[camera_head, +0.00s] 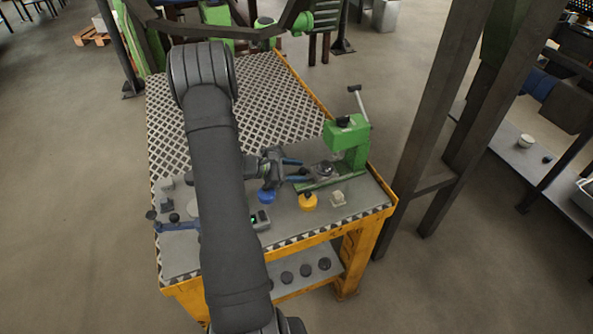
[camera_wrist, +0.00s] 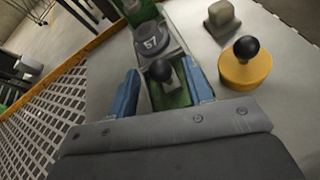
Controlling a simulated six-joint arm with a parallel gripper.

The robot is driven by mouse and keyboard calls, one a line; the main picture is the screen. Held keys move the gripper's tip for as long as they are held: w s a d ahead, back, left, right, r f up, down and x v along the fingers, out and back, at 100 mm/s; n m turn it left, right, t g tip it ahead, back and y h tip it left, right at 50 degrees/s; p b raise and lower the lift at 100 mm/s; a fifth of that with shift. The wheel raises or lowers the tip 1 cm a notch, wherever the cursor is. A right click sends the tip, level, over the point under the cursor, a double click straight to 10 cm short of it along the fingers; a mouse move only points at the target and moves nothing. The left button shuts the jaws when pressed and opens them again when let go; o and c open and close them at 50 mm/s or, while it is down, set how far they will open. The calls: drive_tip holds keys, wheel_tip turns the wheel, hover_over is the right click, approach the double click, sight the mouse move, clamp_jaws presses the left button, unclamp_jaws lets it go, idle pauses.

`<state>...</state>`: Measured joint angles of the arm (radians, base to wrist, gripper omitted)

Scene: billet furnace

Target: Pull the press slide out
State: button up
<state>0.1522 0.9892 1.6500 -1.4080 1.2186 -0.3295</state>
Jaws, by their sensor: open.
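The green press (camera_head: 347,142) stands at the right end of the yellow-framed bench, with a lever (camera_head: 358,100) raised at its side. Its slide lies low in the green base; in the wrist view a black ball knob (camera_wrist: 161,70) stands at the near end. Behind the knob a grey round piece (camera_wrist: 152,44) marked 57 sits under the green press head. My gripper (camera_head: 297,170) is open, its blue fingers pointing at the press. In the wrist view the fingers are on either side of the knob, with gaps visible. Contact cannot be told.
A yellow round piece with black knob (camera_head: 308,202) and a grey block (camera_head: 338,198) stand beside the press, at the bench's front. A blue round piece (camera_head: 266,196) is below my gripper. A patterned mesh surface (camera_head: 275,100) covers the far bench. Dark posts (camera_head: 432,130) rise right of the bench.

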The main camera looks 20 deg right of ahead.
drive_tip(key=v, duration=1.7)
drive_tip(key=shift+a, duration=0.25)
drive_tip(key=shift+d, duration=0.1)
drive_tip(key=s+d+r+m+t+y, duration=0.1)
drive_tip(key=d+r+m+y, duration=1.05)
drive_tip(key=d+m, duration=0.35)
drive_tip(key=shift+m, duration=0.7)
drive_tip(key=d+f, duration=0.1)
drive_tip(key=f, duration=1)
drive_tip(key=s+d+f, duration=0.1)
drive_tip(key=f, duration=0.5)
drive_tip(key=shift+d, duration=0.3)
drive_tip(key=shift+c, duration=0.5)
